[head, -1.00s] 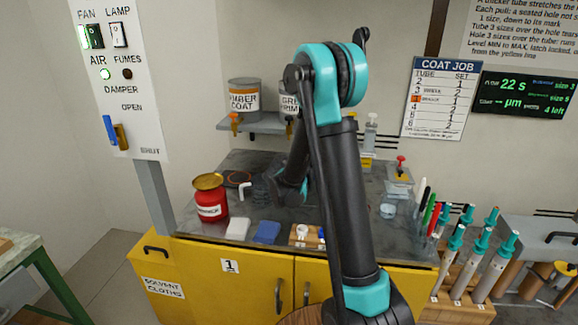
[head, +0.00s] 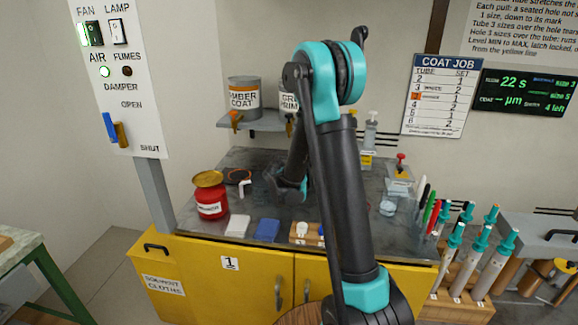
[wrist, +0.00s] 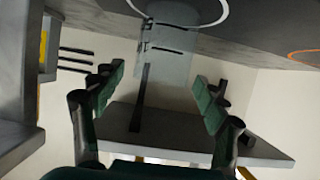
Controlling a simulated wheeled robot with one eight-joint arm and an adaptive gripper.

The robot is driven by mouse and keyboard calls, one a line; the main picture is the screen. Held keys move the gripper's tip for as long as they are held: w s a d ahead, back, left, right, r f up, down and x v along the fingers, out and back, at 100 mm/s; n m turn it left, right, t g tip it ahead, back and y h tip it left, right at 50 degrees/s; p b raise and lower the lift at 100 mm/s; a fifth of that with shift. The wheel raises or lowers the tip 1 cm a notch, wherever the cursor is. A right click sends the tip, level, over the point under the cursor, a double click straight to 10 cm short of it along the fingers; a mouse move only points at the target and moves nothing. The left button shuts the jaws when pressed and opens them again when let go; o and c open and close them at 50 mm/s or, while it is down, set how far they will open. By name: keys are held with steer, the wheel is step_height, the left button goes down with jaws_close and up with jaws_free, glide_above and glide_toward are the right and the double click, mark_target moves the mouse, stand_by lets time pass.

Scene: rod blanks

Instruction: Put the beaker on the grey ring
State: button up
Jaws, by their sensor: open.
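The beaker (wrist: 165,70) is clear glass with dark markings. In the wrist view it appears upside down between my fingers, its base at the top of the picture. The base overlaps the pale grey ring (wrist: 222,17) on the dark worktop; the ring's far part is cut off, so I cannot tell how well centred it is. My gripper (wrist: 158,100) is open, with one finger on each side of the beaker and visible gaps to both. In the head view my gripper (head: 287,188) is low over the bench, and my arm hides the beaker and grey ring.
An orange ring (wrist: 305,57) lies on the worktop to one side. A red tin (head: 211,200) stands at the bench's front left. A shelf (head: 262,123) with cans hangs behind my gripper.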

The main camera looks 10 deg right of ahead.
steer(key=v, duration=1.2)
steer(key=shift+r, duration=0.4)
steer(key=shift+d, duration=0.1)
